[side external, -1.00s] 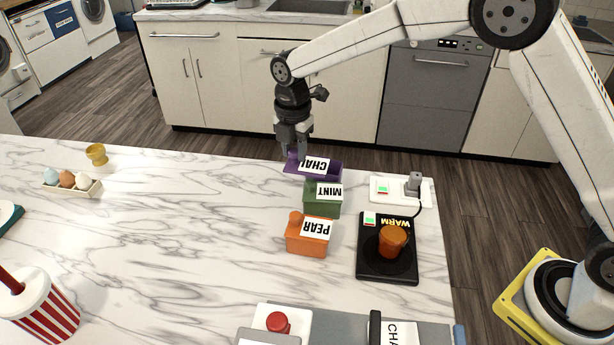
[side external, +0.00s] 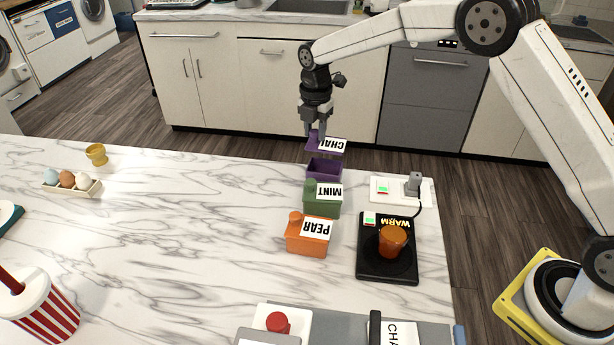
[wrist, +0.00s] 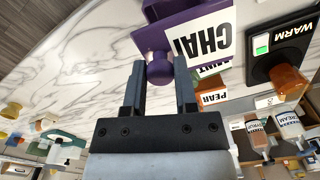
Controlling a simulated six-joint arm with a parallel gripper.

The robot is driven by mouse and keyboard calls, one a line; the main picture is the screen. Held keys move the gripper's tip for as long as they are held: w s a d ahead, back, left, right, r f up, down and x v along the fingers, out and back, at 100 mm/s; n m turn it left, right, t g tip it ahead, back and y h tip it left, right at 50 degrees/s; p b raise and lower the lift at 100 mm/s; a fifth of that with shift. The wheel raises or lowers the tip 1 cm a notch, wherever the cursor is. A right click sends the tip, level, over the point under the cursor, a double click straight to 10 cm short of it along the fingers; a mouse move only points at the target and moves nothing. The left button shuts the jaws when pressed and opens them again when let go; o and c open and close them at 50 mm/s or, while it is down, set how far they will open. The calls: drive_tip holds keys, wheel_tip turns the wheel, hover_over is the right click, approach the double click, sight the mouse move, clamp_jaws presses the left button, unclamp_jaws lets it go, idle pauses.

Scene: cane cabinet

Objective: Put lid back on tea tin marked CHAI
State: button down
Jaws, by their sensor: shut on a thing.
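My gripper (side external: 316,130) is shut on the knob of the purple lid, which has a white CHAI label (side external: 331,145). In the wrist view the fingers (wrist: 160,82) flank the round purple knob (wrist: 160,68), with the lid (wrist: 175,35) beyond it. The purple tea tin (side external: 323,171) stands on the marble counter with its top open. The lid is held above the tin and looks apart from it, near its back edge in the side view. The tin is mostly hidden by the lid in the wrist view.
A green MINT tin (side external: 322,201) stands close in front of the purple tin, then an orange PEAR tin (side external: 308,238). A black warmer (side external: 372,268) holding an orange cup (side external: 392,240) and a white power strip (side external: 400,186) lie to the right.

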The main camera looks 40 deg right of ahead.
sight(315, 141)
drive_tip(key=shift+f, duration=2.55)
drive_tip(key=shift+f, duration=0.5)
idle(1.1)
unclamp_jaws()
idle(0.5)
drive_tip(key=shift+r, duration=0.1)
drive_tip(key=shift+r, duration=3.4)
